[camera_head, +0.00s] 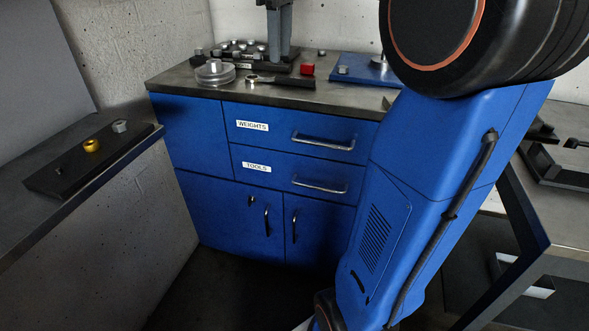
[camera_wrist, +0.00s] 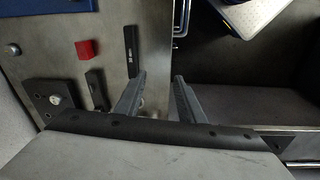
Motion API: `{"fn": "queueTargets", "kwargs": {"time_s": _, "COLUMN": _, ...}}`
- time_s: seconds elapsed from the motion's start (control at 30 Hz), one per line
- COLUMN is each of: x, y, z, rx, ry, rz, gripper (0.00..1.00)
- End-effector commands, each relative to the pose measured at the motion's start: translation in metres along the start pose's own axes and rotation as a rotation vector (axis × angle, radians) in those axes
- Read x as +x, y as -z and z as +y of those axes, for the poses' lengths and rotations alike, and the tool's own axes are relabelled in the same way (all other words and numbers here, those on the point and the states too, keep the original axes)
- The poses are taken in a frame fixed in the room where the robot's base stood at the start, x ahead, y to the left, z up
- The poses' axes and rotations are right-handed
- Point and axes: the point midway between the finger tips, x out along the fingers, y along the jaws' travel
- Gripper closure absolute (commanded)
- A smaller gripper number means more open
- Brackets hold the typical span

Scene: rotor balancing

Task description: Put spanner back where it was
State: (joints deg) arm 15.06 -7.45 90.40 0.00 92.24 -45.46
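A small metal piece with a ring-like end, which looks like the spanner (camera_head: 252,79), lies on the metal worktop at the left end of a low dark labelled bar (camera_head: 290,82). The bar also shows in the wrist view (camera_wrist: 131,45). My gripper (camera_head: 279,57) points down over the worktop, behind the bar in the head view. In the wrist view my gripper (camera_wrist: 160,78) has its two fingers clearly apart, with nothing seen clamped between them. The spanner is not clear in the wrist view; a blurred pale shape shows near the fingers.
A red block (camera_head: 307,69), a blue plate (camera_head: 360,69), a round clear-and-metal disc (camera_head: 214,73) and a dark tray of weights (camera_head: 232,51) crowd the worktop (camera_head: 330,97). Drawers below are shut. A side bench holds a dark strip (camera_head: 60,175) with a brass piece (camera_head: 92,145).

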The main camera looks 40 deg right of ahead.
Motion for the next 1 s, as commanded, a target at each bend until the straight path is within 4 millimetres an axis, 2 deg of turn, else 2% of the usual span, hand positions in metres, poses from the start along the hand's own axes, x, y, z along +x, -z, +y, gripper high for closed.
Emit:
{"fn": "queueTargets", "kwargs": {"time_s": 0.03, "x": 0.008, "y": -0.008, "z": -0.019, "rx": 0.023, "ry": -0.011, "rz": 0.014, "gripper": 0.65}}
{"fn": "queueTargets", "kwargs": {"time_s": 0.1, "x": 0.021, "y": -0.017, "z": -0.04, "rx": 0.064, "ry": -0.027, "rz": 0.035, "gripper": 0.65}}
{"fn": "queueTargets", "kwargs": {"time_s": 0.37, "x": 0.079, "y": -0.056, "z": -0.115, "rx": 0.216, "ry": -0.068, "rz": 0.122, "gripper": 0.65}}
{"fn": "queueTargets", "kwargs": {"time_s": 0.6, "x": 0.147, "y": -0.1, "z": -0.178, "rx": 0.356, "ry": -0.083, "rz": 0.214, "gripper": 0.65}}
{"fn": "queueTargets", "kwargs": {"time_s": 0.8, "x": 0.205, "y": -0.135, "z": -0.218, "rx": 0.46, "ry": -0.078, "rz": 0.285, "gripper": 0.65}}
{"fn": "queueTargets", "kwargs": {"time_s": 0.9, "x": 0.226, "y": -0.146, "z": -0.23, "rx": 0.495, "ry": -0.073, "rz": 0.31, "gripper": 0.65}}
{"fn": "queueTargets", "kwargs": {"time_s": 1.0, "x": 0.238, "y": -0.152, "z": -0.237, "rx": 0.517, "ry": -0.07, "rz": 0.325, "gripper": 0.65}}
